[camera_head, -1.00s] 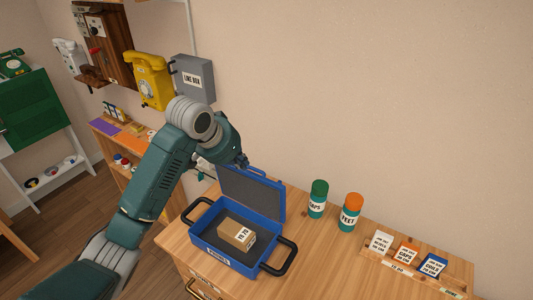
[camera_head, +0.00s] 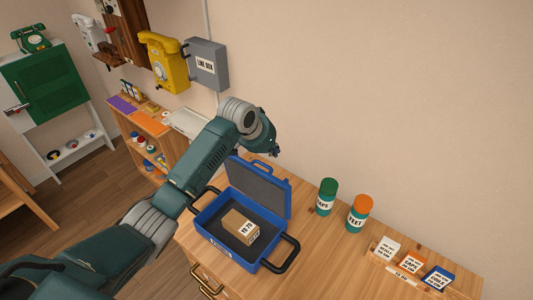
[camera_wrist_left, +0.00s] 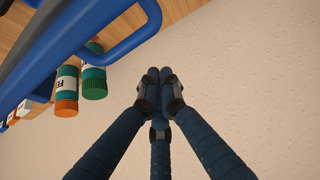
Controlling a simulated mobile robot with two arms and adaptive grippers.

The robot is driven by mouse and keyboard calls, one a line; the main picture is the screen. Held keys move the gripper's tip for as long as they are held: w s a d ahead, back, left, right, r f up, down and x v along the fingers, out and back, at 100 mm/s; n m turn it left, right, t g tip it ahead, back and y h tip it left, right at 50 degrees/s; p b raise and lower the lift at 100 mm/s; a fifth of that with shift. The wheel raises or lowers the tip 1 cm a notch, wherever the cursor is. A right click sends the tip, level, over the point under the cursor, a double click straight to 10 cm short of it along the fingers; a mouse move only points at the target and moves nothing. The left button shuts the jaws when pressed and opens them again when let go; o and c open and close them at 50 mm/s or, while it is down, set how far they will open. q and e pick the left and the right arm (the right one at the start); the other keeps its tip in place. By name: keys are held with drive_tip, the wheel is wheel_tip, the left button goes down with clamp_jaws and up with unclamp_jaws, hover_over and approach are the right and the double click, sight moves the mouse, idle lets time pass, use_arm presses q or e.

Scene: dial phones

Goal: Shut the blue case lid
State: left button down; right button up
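The blue case (camera_head: 212,228) stands on the wooden table with a small labelled cardboard box (camera_head: 241,225) inside. Its blue lid (camera_head: 289,200) is open and stands up at the back, with a handle on its top edge (camera_head: 265,166). My left gripper (camera_head: 274,149) is above and behind the lid's top edge, mostly hidden by its own wrist in the head view. In the left wrist view its fingertips (camera_wrist_left: 159,76) are together with nothing between them. Blue case parts and a handle (camera_wrist_left: 118,46) show at upper left there, apart from the fingers.
A green-capped jar (camera_head: 326,197) and an orange-capped jar (camera_head: 359,214) stand right of the case. A wooden rack with several cards (camera_head: 410,264) is farther right. A grey line box (camera_head: 207,65) and a yellow phone (camera_head: 163,63) hang on the wall behind.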

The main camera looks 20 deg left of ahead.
sight(261, 180)
use_arm(q)
drive_tip(key=s+p, duration=0.1)
drive_tip(key=s+a+p, duration=0.1)
drive_tip(key=s, duration=0.1)
drive_tip(key=shift+s+a+p, duration=0.1)
drive_tip(key=shift+s+p, duration=0.15)
drive_tip(key=shift+p, duration=0.15)
use_arm(e)
drive_tip(key=r, duration=0.1)
drive_tip(key=d+r, duration=0.1)
drive_tip(key=r, duration=0.1)
drive_tip(key=shift+w+r, duration=0.1)
drive_tip(key=shift+w, duration=0.1)
